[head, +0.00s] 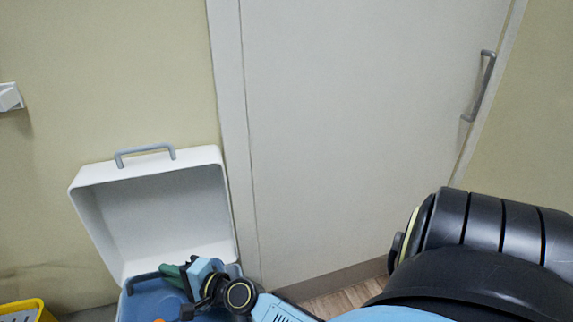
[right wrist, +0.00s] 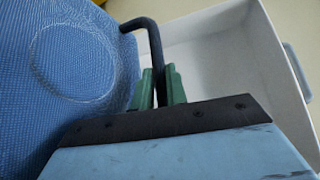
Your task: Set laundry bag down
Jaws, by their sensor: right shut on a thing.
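The laundry bag (head: 143,302) is blue and shows at the bottom left of the head view, partly cut off by the picture's edge. Its mesh side (right wrist: 75,70), with a round ring mark, fills the left of the right wrist view. My right gripper (head: 172,272) has green fingers and is shut on the bag's dark handle (right wrist: 154,42). The green fingers (right wrist: 160,85) stand on either side of the handle in the right wrist view. The bag's underside is hidden, so I cannot tell what it rests on. My left gripper is not in view.
A white box-like shell (head: 155,215) with a grey handle stands open by the wall, right behind the bag; it also shows in the right wrist view (right wrist: 225,55). A yellow container (head: 28,310) is at the bottom left corner. A closed pale door (head: 350,120) is behind.

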